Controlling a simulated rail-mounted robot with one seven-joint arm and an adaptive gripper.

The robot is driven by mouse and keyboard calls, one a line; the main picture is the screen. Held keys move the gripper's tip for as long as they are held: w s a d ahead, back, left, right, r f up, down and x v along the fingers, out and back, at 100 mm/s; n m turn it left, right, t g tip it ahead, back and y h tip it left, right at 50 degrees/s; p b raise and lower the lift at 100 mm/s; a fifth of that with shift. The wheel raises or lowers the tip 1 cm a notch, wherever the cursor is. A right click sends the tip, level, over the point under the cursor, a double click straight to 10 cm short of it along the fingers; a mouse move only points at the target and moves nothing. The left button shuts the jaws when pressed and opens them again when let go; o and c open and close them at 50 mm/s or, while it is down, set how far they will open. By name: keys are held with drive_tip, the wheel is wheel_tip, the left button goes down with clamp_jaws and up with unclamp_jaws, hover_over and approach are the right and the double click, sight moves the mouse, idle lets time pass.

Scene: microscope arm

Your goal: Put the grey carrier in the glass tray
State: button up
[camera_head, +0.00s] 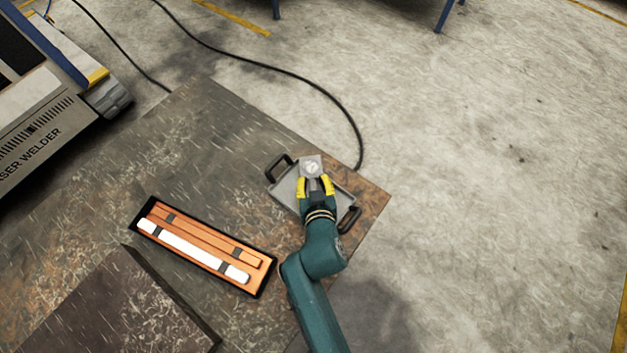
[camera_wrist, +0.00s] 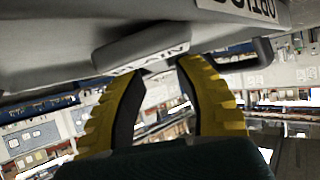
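The tray (camera_head: 343,199) is a shallow grey tray with a black handle at each end. It sits near the right corner of the dark table. The grey carrier (camera_head: 311,165) is a small pale block over the tray, at my fingertips. My gripper (camera_head: 314,183) has yellow fingers, close together around the carrier's near part. In the wrist view, the fingertips (camera_wrist: 160,69) meet the lower edge of a grey lettered block (camera_wrist: 150,42), and the tray's underside or rim and one handle show above. I cannot tell whether the carrier touches the tray floor.
A black case with orange lining (camera_head: 205,247) and white and orange bars lies left of my arm. A dark raised plate (camera_head: 115,310) is at the lower left. A laser welder (camera_head: 35,125) stands at the upper left. A black cable (camera_head: 300,82) runs behind the table.

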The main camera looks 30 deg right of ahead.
drive_tip(key=shift+r+p, duration=0.55)
drive_tip(key=shift+r, duration=0.15)
drive_tip(key=p+v, duration=0.2)
drive_tip(key=v, duration=1)
drive_tip(key=w+a+r+t+y, duration=0.1)
drive_tip(key=w+r+t, duration=0.25)
drive_tip(key=r, duration=0.75)
drive_tip(key=w+a+r+t, duration=0.15)
drive_tip(key=w+r, duration=0.35)
drive_tip(key=r, duration=0.7)
drive_tip(key=s+a+r+n+t+y, duration=0.1)
drive_tip(key=r+n+t, duration=0.1)
drive_tip(key=r, duration=0.8)
drive_tip(key=s+a+r+n+t+y, duration=0.1)
drive_tip(key=s+r+n+t+y, duration=0.1)
drive_tip(key=r, duration=0.7)
drive_tip(key=shift+s+a+r+t, duration=0.3)
drive_tip(key=shift+a+r+t, duration=0.05)
drive_tip(key=shift+t, duration=0.55)
wheel_tip(320, 180, up, 33)
drive_tip(key=p, duration=3.3)
